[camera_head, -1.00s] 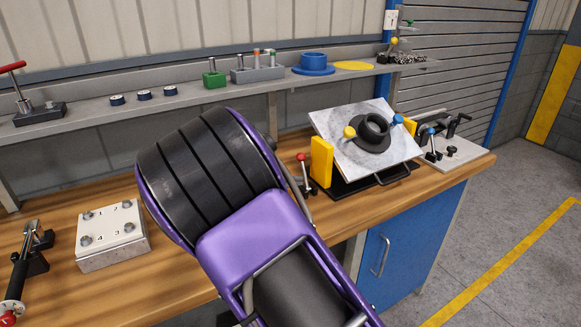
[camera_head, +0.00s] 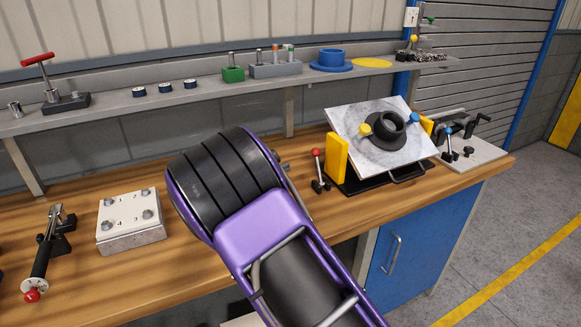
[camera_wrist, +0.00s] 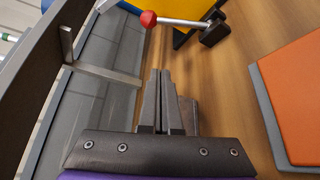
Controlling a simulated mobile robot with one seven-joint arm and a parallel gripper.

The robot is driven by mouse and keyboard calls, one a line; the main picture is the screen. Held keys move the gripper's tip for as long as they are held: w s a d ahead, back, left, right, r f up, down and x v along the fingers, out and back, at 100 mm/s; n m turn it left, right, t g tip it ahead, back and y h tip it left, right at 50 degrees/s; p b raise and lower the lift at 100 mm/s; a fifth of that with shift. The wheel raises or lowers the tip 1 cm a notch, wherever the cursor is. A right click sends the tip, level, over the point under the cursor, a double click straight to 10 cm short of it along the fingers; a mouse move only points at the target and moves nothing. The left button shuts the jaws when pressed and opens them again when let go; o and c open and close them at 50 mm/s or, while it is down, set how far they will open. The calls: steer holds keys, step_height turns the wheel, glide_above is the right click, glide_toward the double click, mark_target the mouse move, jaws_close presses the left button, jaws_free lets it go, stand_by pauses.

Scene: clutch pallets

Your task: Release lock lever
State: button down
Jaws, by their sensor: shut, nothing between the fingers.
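A lock lever with a red ball knob (camera_head: 316,152) stands on the bench beside the left yellow block of the tilted fixture. In the wrist view the lever's red knob (camera_wrist: 149,19) is at the top, its metal rod running right to a dark pivot block (camera_wrist: 214,30). My gripper (camera_wrist: 163,75) is shut and empty, its fingertips below and apart from the lever in that picture. In the head view my arm hides the gripper. The tilted grey plate (camera_head: 350,125) carries a black flanged ring with yellow and blue knobs.
A bolted metal block (camera_head: 130,222) and a red-knobbed toggle clamp (camera_head: 42,262) lie on the left of the wooden bench. A shelf (camera_head: 205,103) with small parts runs behind. An orange panel (camera_wrist: 296,95) is at the right of the wrist view.

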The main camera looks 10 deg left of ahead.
mark_target(318, 167)
steer(key=x, duration=0.8)
steer(key=shift+w+d+f, duration=0.1)
steer(key=shift+w+d, duration=0.1)
steer(key=shift+w, duration=0.05)
steer(key=shift+s+d+r, duration=0.55)
steer(key=shift+s+d, duration=0.05)
steer(key=shift+s, duration=0.15)
steer(key=shift+s+d+r+p, duration=0.3)
steer(key=shift+s+d, duration=0.3)
